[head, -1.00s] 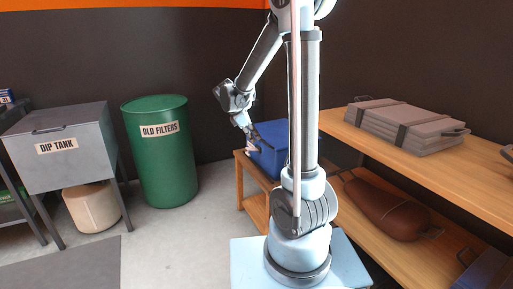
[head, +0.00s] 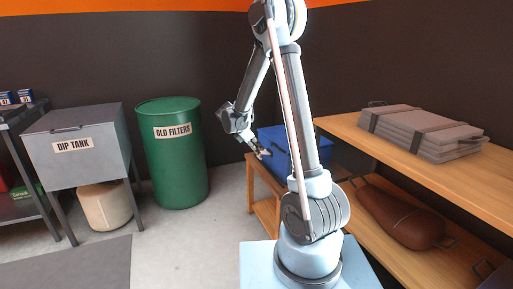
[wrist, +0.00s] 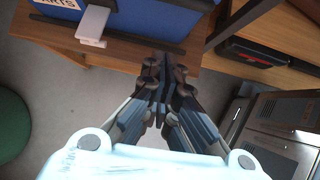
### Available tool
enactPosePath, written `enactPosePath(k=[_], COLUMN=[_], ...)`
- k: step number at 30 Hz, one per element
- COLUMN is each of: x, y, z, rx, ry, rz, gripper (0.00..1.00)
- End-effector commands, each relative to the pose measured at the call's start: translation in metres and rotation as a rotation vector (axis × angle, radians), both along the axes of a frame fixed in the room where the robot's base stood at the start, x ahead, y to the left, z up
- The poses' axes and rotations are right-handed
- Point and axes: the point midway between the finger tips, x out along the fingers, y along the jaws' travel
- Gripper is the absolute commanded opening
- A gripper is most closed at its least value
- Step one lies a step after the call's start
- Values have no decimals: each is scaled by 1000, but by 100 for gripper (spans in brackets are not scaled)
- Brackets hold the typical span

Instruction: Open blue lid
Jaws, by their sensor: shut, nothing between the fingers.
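A blue box (head: 278,141) stands on a low wooden bench behind my arm, and the arm hides part of it. In the wrist view the blue box (wrist: 150,22) fills the top edge, with a label partly reading "ARTS" and a pale latch or handle (wrist: 92,25) on its front. I cannot make out the lid's seam; no opening shows. My gripper (head: 263,153) is at the near left side of the box. In the wrist view my gripper (wrist: 166,78) is shut and empty, its tips below the box front and right of the pale piece. I cannot tell whether it touches.
The wooden bench (head: 264,187) has open floor to its left. A green barrel (head: 172,165) and a grey dip tank (head: 75,155) stand further left. At right, a wooden shelf (head: 358,134) holds a strapped grey case (head: 420,131), with a brown bag-like object (head: 400,215) below.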

Motion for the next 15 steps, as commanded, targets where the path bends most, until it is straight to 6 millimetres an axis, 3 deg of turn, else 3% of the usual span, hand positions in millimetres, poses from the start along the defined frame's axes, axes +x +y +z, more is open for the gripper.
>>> enactPosePath(k=[13,15], x=[14,15], y=[-36,-40], z=[-51,-41], rx=[0,0], ry=[-1,-1], rz=[-1,0], gripper=[0,0])
